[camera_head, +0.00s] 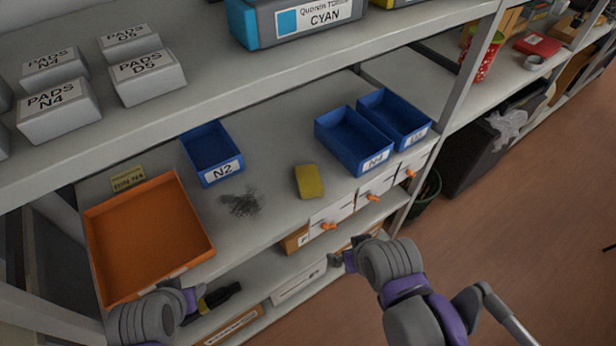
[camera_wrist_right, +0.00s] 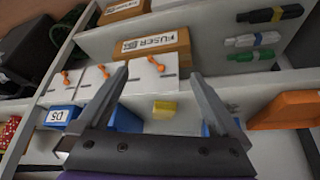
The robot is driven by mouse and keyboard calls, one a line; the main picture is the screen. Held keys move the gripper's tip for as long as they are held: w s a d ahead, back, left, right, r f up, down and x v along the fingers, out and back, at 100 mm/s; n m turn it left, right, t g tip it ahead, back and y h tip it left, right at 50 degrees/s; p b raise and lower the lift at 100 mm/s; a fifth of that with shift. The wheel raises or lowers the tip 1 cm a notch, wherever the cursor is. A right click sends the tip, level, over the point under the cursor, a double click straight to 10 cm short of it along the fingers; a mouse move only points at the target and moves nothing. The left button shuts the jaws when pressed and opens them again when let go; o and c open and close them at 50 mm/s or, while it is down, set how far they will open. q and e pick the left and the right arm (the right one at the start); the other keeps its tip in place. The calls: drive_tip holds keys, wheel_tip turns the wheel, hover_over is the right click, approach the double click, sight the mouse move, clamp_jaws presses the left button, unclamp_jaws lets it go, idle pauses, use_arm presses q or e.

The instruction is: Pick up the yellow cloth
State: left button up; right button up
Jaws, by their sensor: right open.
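The yellow cloth (camera_head: 309,182) lies flat on the grey middle shelf (camera_head: 270,235), near its front edge, between the blue N2 bin and a white drawer unit. It also shows in the right wrist view (camera_wrist_right: 164,109), framed between the fingers. My right gripper (camera_head: 343,260) is in front of the shelf, apart from the cloth. In the right wrist view my right gripper (camera_wrist_right: 158,76) is open with nothing between its fingers. My left gripper (camera_head: 192,300) is at the lower left, below the orange tray; its opening is unclear.
A dark powder smudge (camera_head: 240,203) lies left of the cloth. Around it are the orange tray (camera_head: 203,225), the blue N2 bin (camera_head: 207,161), two more blue bins and white drawers (camera_head: 331,217) with orange knobs. An upper shelf (camera_head: 215,85) overhangs the back.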

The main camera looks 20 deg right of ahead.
idle(0.4)
drive_tip(key=g+b, duration=0.1)
drive_tip(key=b, duration=0.2)
approach(309, 179)
drive_tip(key=shift+m, duration=0.3)
drive_tip(key=x, duration=0.4)
drive_tip(key=shift+w+a+r+b, duration=0.15)
drive_tip(key=shift+w+a+b, duration=0.1)
drive_tip(key=shift+w+b, duration=0.05)
drive_tip(key=x, duration=0.5)
drive_tip(key=shift+s+d+f, duration=0.1)
drive_tip(key=shift+d+f, duration=0.15)
drive_tip(key=shift+f, duration=0.2)
use_arm(q)
drive_tip(key=f, duration=0.1)
drive_tip(key=s+f, duration=0.1)
drive_tip(key=f, duration=0.3)
drive_tip(key=shift+s, duration=0.35)
drive_tip(key=shift+f, duration=0.2)
use_arm(e)
drive_tip(key=shift+f, duration=0.15)
